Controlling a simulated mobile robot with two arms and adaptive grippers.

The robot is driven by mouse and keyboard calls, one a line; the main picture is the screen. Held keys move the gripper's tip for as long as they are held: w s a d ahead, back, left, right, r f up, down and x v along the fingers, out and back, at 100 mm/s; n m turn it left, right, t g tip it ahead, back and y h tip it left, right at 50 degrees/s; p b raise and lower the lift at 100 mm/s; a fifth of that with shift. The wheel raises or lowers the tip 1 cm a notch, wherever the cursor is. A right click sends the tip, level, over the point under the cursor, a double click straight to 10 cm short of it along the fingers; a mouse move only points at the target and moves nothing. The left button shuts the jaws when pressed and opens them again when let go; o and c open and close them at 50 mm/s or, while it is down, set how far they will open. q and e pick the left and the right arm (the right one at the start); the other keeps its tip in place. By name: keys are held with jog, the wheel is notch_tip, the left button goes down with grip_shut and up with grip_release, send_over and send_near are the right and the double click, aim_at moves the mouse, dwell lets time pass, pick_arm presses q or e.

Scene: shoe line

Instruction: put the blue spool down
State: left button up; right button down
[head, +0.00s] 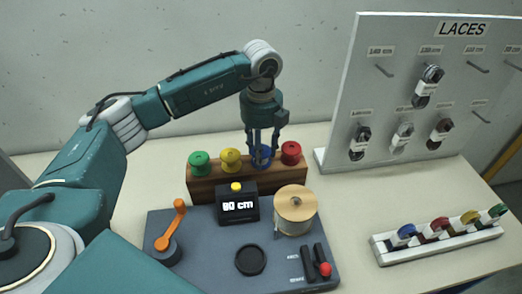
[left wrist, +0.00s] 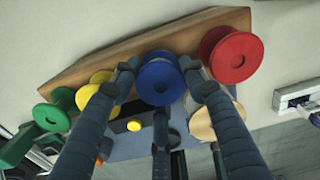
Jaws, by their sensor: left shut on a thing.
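The blue spool (head: 262,156) is at the wooden rack (head: 203,189), between the yellow spool (head: 231,160) and the red spool (head: 291,152). My left gripper (head: 263,150) points down over the rack and is shut on the blue spool. In the left wrist view the blue spool (left wrist: 160,80) lies between the fingers of the left gripper (left wrist: 162,84). The fingers partly hide the spool in the head view, and I cannot tell whether it touches the rack. My right gripper is not in view.
A green spool (head: 200,162) stands at the rack's left end. In front is a dark machine (head: 210,255) with an orange crank (head: 171,226), an "80 cm" display (head: 237,205) and a pale reel (head: 295,210). A laces board (head: 345,100) and a white clip strip (head: 435,243) are at right.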

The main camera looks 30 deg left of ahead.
pick_arm(q)
jog(key=shift+f, duration=0.15)
jog(key=o, duration=1)
jog(key=shift+r, duration=0.3)
jog(key=shift+w+r, duration=0.1)
jog(key=shift+r, duration=0.15)
notch_tip(320, 180, up, 11)
jog(key=b, duration=0.2)
jog(key=shift+r+b, duration=0.15)
jog(key=shift+b, duration=0.25)
